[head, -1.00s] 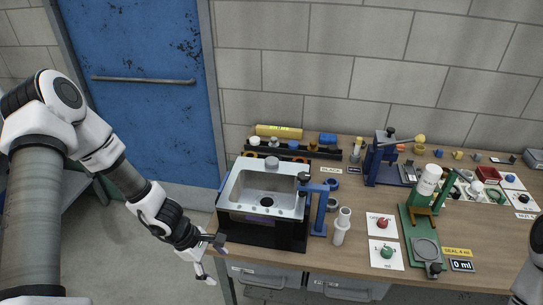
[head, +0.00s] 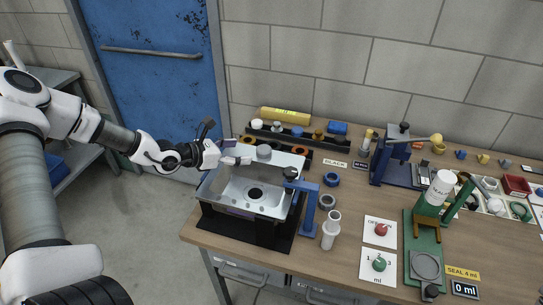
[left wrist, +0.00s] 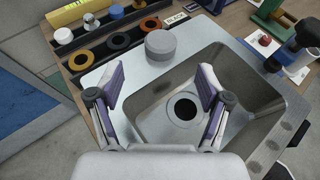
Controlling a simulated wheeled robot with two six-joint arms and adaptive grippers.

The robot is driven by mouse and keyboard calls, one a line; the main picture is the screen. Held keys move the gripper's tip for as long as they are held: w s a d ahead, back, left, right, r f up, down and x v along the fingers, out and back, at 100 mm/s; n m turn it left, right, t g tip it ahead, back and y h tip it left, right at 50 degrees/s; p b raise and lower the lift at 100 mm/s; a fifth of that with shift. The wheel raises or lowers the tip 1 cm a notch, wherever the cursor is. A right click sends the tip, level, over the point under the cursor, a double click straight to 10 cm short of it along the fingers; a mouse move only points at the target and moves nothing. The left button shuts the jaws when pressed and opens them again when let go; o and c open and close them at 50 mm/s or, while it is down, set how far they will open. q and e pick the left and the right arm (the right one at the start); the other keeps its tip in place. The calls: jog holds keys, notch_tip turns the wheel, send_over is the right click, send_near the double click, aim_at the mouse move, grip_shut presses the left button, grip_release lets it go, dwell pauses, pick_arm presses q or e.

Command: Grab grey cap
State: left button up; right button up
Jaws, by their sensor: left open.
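The grey cap (head: 264,152) is a short round cylinder on the back rim of the steel sink (head: 228,196). My left gripper (head: 238,152) is open and empty, just left of the cap over the sink's back left corner. In the left wrist view the cap (left wrist: 160,45) stands beyond the open fingertips (left wrist: 162,76), roughly centred between them. The fingers are apart from it. The sink's basin with its dark drain (left wrist: 182,108) lies below and to the right. My right gripper is not in view.
Behind the sink, black racks (left wrist: 84,52) hold several white, grey, black and orange round parts. A blue stand (head: 309,210) with a dark knob is right of the sink. Free floor lies to the left.

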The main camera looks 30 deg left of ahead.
aim_at(262, 149)
pick_arm(q)
jog(key=shift+p+x, duration=0.35)
jog(key=shift+x, duration=3.55)
jog(key=shift+r, duration=0.15)
jog(key=c, duration=1.1)
